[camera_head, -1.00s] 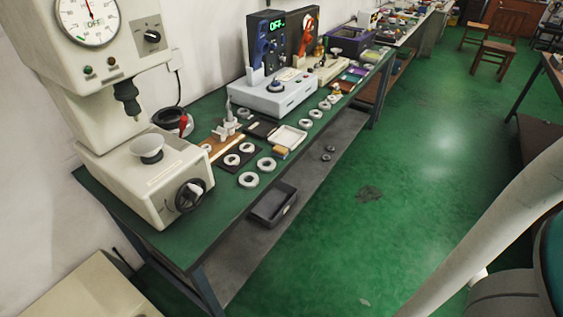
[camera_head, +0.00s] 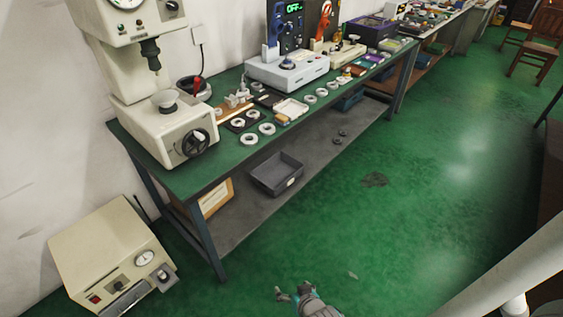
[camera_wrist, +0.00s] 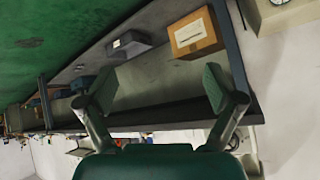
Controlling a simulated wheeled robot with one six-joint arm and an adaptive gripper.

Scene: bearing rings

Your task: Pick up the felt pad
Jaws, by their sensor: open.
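I cannot pick out the felt pad for certain. A small tan block (camera_head: 282,119) lies on the green bench by the white tray, and a dark flat square (camera_head: 240,125) lies under white rings; either could be it. My gripper (camera_head: 292,291) shows at the bottom of the head view, over the floor in front of the bench and well apart from it. In the wrist view my gripper (camera_wrist: 158,87) is open, its two fingers wide apart with nothing between them. That view looks toward the bench's lower shelf, and no felt pad shows there.
The green workbench (camera_head: 200,178) runs along the wall with a cream press (camera_head: 165,133), white rings (camera_head: 249,139) and a white tray (camera_head: 291,107). A cream instrument box (camera_head: 110,255) stands at left. The green floor is open.

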